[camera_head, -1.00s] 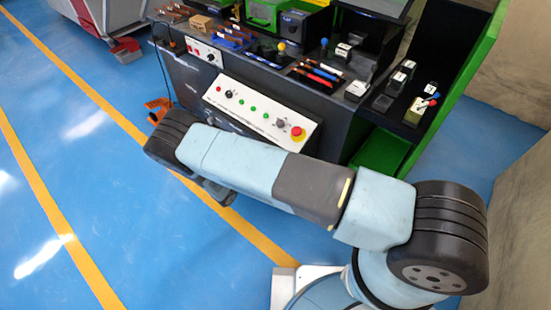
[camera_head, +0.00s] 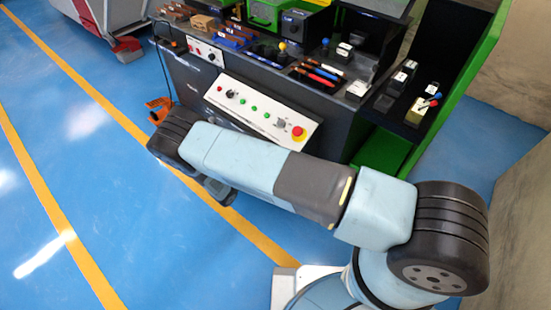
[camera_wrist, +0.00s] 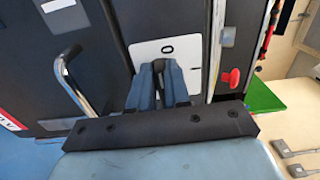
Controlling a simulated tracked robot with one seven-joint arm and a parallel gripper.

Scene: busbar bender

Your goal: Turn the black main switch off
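In the wrist view, a white plate (camera_wrist: 178,50) is on the dark cabinet front, with a small oval mark near its top. My gripper (camera_wrist: 160,66) reaches to this plate, with its two blue-grey fingers in front of it. A dark shape that looks like the black main switch (camera_wrist: 158,72) shows between the fingertips. The fingers hide most of it, so I cannot tell its position or whether they press on it.
A bent metal handle (camera_wrist: 78,82) is left of my fingers, and a red knob (camera_wrist: 231,78) is to their right. In the head view, a control panel (camera_head: 262,108) with a red emergency button (camera_head: 299,132) is just beyond my arm. Blue floor (camera_head: 70,170) is clear at left.

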